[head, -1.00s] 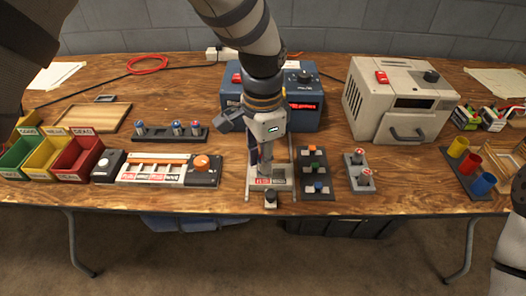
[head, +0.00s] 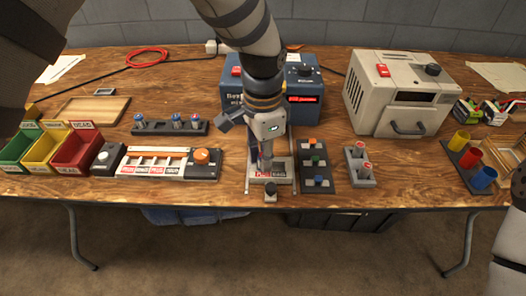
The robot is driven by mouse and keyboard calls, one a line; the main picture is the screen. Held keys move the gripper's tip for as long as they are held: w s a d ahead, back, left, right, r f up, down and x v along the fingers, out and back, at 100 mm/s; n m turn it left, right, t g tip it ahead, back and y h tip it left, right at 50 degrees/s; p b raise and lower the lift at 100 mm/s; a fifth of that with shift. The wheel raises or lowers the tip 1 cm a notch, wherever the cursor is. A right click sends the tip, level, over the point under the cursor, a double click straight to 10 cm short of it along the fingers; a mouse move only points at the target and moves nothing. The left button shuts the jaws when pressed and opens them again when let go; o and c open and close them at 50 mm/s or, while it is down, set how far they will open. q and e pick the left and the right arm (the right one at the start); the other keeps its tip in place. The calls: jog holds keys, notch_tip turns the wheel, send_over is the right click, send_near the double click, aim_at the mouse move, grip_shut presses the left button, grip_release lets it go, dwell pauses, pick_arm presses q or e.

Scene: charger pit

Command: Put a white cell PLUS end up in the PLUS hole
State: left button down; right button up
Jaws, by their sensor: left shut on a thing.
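My left gripper (head: 266,160) points down over the grey charger plate (head: 283,181) near the table's front edge. It is shut on a narrow thing, presumably a cell, which the fingers mostly hide; its color and which end is up cannot be told. A red PLUS label (head: 262,174) and a dark label beside it show on the plate. The holes are hidden behind the gripper. Two pale cells with red tops stand in a grey holder (head: 354,179) to the right. My right gripper is out of view.
A dark block with colored knobs (head: 328,187) stands just right of the plate. A blue unit (head: 233,97) is behind the gripper, and a beige machine (head: 377,110) at the back right. Red, yellow and green bins (head: 76,151) stand left.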

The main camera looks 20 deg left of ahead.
pick_arm(q)
jog(key=shift+f, duration=0.25)
dwell(0.7)
jog(key=c, duration=1.4)
grip_release()
jog(key=shift+r, duration=0.1)
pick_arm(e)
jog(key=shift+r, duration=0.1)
pick_arm(q)
jog(key=shift+r+p, duration=1.05)
jog(key=shift+r, duration=2.4)
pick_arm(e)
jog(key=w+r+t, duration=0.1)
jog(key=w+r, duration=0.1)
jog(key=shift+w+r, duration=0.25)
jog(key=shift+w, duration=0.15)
pick_arm(q)
jog(key=shift+f, duration=0.1)
